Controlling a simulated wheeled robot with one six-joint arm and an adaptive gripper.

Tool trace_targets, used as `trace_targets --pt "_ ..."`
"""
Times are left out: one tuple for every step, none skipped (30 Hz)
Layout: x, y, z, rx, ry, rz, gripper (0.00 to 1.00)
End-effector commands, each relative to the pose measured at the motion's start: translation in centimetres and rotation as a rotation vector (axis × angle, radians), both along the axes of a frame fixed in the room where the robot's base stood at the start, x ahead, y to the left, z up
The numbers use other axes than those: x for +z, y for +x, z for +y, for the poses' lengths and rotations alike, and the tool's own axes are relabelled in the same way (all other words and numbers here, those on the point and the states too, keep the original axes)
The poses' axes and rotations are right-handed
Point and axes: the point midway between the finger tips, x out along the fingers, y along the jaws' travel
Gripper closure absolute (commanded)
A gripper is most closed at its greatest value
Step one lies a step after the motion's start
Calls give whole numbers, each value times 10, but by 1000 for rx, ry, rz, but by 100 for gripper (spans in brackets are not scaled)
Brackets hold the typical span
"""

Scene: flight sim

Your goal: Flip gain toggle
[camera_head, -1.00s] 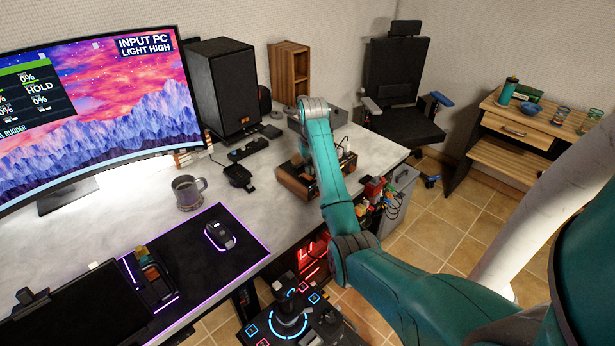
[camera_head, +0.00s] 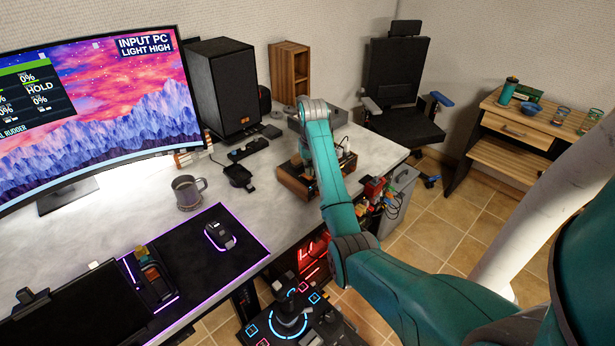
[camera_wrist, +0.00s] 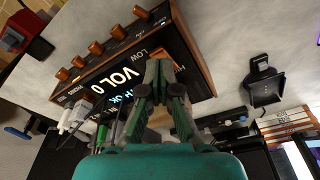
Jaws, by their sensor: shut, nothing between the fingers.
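A wooden-cased amplifier (camera_wrist: 115,65) with a dark panel fills the upper left of the wrist view. Its display reads "VOL 0", and "LOW" is lettered near its upper edge. My gripper (camera_wrist: 161,66) is shut and empty, over the panel's right part and apart from the toggle in the picture. Whether it touches the panel cannot be told. In the head view the amplifier (camera_head: 293,182) is partly covered by my arm, and the gripper is hidden.
A black stand-like device (camera_wrist: 265,86) lies on the desk right of the amplifier in the wrist view. In the head view, a speaker (camera_head: 222,88) and wooden box (camera_head: 289,75) stand behind. A mug (camera_head: 188,191) and mouse (camera_head: 220,235) are left. Red-lit equipment and cables sit at the desk's edge.

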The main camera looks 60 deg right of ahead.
Motion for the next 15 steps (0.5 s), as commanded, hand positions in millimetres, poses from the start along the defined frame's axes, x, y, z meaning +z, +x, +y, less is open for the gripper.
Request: trace_targets --pt "-1 0 0 0 0 0 100" --pt "-1 0 0 0 0 0 100" --pt "-2 0 0 0 0 0 100" --pt "-2 0 0 0 0 0 100" --pt "-3 0 0 0 0 0 100" --pt "-3 0 0 0 0 0 100" --pt "-3 0 0 0 0 0 100" --pt "-4 0 0 0 0 0 100" --pt "-4 0 0 0 0 0 100" --pt "-5 0 0 0 0 0 100" --pt "-5 0 0 0 0 0 100" --pt "-6 0 0 0 0 0 100" --pt "-6 0 0 0 0 0 100" --pt "-6 0 0 0 0 0 100" --pt "-7 0 0 0 -1 -1 100"
